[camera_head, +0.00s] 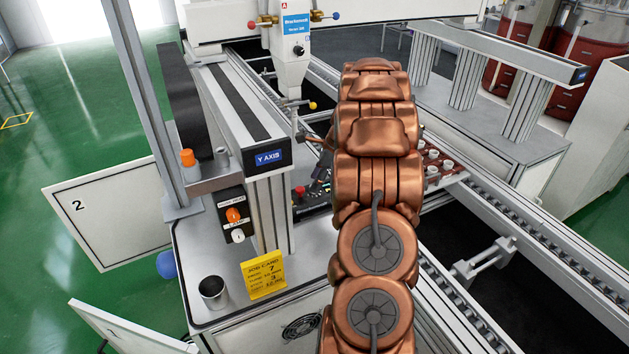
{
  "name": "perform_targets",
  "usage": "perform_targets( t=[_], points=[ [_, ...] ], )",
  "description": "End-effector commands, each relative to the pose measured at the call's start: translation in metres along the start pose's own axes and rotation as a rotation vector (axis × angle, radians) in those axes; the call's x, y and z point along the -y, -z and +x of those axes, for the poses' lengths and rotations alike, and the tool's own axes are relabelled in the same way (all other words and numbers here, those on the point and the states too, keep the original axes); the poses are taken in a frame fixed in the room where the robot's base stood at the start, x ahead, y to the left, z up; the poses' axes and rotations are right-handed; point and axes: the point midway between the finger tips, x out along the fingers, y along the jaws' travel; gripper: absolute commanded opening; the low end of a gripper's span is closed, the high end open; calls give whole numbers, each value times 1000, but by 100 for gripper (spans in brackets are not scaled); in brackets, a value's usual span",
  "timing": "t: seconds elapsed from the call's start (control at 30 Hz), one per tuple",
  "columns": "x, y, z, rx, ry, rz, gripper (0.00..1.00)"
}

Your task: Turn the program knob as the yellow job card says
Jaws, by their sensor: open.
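The yellow job card (264,275) stands on the grey bench top at lower left. A dark panel (312,207) with a red button (300,190) sits behind the Y AXIS post, partly hidden by my copper arm. I cannot make out a program knob there. A small box (235,214) left of the post carries an orange knob and a white knob. My gripper (319,168) is open above the dark panel, mostly hidden by my arm; I see no contact.
A dispensing head (290,60) hangs above and left of my gripper, its nozzle (294,122) close by. The Y AXIS beam (240,105) and its post stand left. A metal cup (213,291) is on the bench. Conveyor rails (520,235) run at right.

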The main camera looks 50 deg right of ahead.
Motion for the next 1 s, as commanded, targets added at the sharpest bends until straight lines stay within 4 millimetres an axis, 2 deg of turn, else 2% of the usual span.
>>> perform_targets(
  t=[0.17, 0.4, 0.9, 1.0],
  points=[
    [-2, 0, 15, -1, -4, 0, 50],
    [-1, 0, 16, -1, -1, -1, 50],
    [-1, 0, 16, -1, -1, -1, 0],
    [-1, 0, 16, -1, -1, -1, 0]
  ],
)
